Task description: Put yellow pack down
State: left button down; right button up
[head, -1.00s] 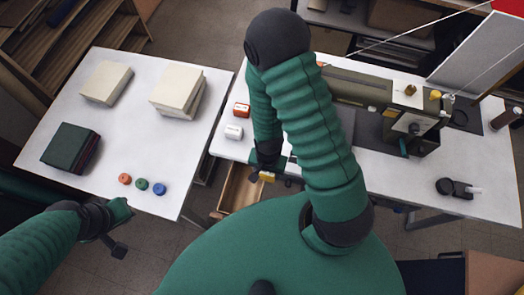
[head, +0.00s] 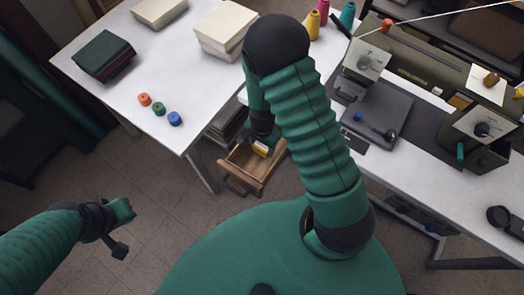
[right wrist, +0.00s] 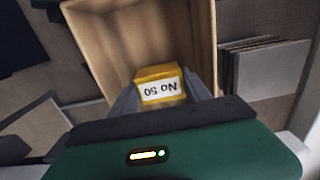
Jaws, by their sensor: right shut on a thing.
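The yellow pack (right wrist: 160,73) has a white label reading "No 50" that appears upside down in the right wrist view. My right gripper (right wrist: 162,92) is shut on it, one finger on each side. In the head view the pack (head: 260,149) shows small beside my right gripper (head: 264,138), over the open wooden drawer (head: 246,172). The drawer's inside fills the upper part of the right wrist view, and its floor looks bare where it shows. I cannot tell how high the pack is above it. My left gripper (head: 124,214) is over the floor at lower left, its finger gap unclear.
A white table (head: 150,75) at upper left holds cream blocks (head: 224,27), a dark green stack (head: 103,55) and small coloured spools (head: 159,108). Sewing machines stand on the white bench (head: 415,165) at right. Flat boards (right wrist: 262,72) stand beside the drawer.

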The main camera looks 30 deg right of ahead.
aim_at(262, 151)
jog(key=f, duration=0.3)
jog(key=shift+s+b, duration=0.25)
jog(key=shift+b, duration=0.05)
jog(key=shift+a+f, duration=0.15)
jog(key=shift+a, duration=0.05)
jog(key=shift+w+a, duration=0.15)
jog(key=shift+a, duration=0.05)
jog(key=shift+f, duration=0.1)
jog(key=o, duration=1.1)
jog(key=shift+d, duration=0.1)
jog(key=shift+o, duration=1.3)
jog(key=shift+d, duration=0.15)
